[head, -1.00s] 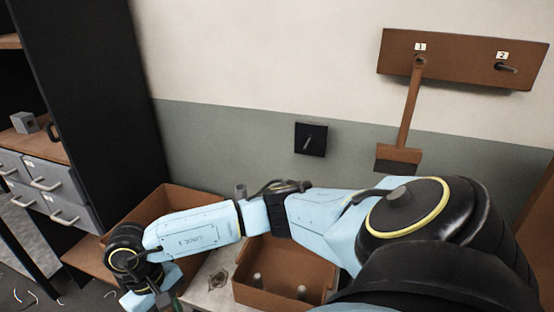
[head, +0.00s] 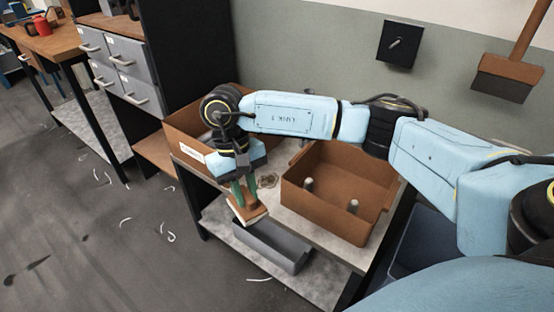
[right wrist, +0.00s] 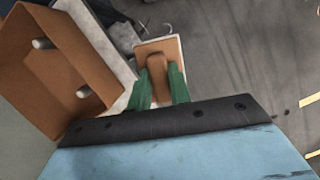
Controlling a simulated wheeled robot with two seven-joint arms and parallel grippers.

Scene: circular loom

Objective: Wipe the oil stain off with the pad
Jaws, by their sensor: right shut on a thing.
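My right gripper (head: 243,190) is shut on the brown handle of the pad (head: 247,214), a brown block with a pale underside. In the right wrist view the green fingers (right wrist: 160,88) pinch the handle of the pad (right wrist: 150,46). The pad hangs at the table's front edge; I cannot tell whether it touches anything. The oil stain (head: 267,181) is a brownish mark on the grey tabletop, just behind and right of the pad. My left gripper is not in view.
A brown open box with pegs (head: 330,205) stands on the table (head: 318,238) right of the stain. Another brown bin (head: 183,128) with a label is at the left. A grey tray (head: 270,246) sits on the lower shelf. White scraps lie on the floor.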

